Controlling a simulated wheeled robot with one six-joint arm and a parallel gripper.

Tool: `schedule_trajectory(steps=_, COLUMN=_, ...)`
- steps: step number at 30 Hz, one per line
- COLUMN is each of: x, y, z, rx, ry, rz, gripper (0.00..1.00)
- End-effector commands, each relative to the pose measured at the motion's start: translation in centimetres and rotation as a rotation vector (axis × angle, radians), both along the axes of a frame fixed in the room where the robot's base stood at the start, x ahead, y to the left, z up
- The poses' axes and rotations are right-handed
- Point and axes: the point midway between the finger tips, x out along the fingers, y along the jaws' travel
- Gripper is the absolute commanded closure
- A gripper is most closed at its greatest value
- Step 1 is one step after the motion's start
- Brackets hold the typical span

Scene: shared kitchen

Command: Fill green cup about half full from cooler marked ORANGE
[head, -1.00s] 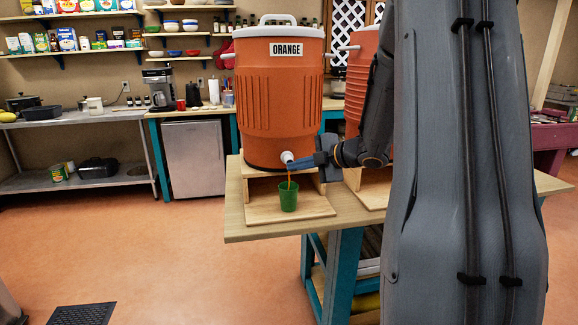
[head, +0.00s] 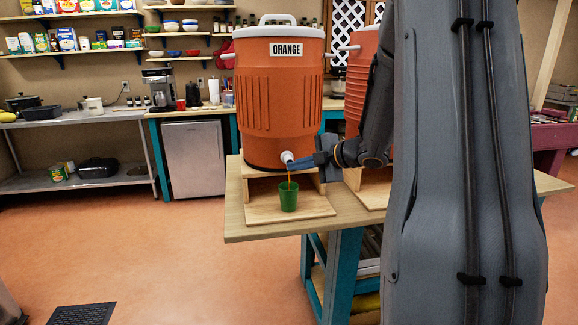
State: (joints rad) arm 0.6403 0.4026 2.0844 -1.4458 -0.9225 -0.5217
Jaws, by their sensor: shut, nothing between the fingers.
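An orange cooler (head: 279,105) with a white lid and an ORANGE label (head: 286,49) stands on a wooden stand on the table. Its white spigot (head: 287,157) is at the lower front. A thin orange stream (head: 290,178) runs from the spigot down into the green cup (head: 288,196). The cup stands upright on the wooden board below; the level inside is hidden by its wall. My gripper (head: 297,165) is at the spigot from the right, its shut fingers touching or very close to it, with nothing held.
A second orange cooler (head: 362,75) stands to the right, partly hidden by my arm. The table (head: 245,217) has a little bare surface left of the board (head: 312,207). Shelves, a steel bench and a small fridge (head: 193,158) stand far behind.

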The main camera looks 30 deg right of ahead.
Motion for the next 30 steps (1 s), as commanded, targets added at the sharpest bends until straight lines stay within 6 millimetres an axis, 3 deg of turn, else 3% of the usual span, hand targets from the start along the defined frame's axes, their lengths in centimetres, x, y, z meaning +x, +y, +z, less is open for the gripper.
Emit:
schedule_trajectory(steps=13, x=-1.7, y=0.5, z=0.0, rx=0.0, ry=0.0, rz=-0.001, gripper=1.0)
schedule_trajectory(steps=24, x=-1.9, y=0.5, z=0.0, rx=0.0, ry=0.0, rz=0.0, gripper=1.0)
schedule_trajectory(steps=30, x=-3.4, y=0.9, z=0.1, rx=0.001, ry=0.0, rz=-0.002, gripper=1.0)
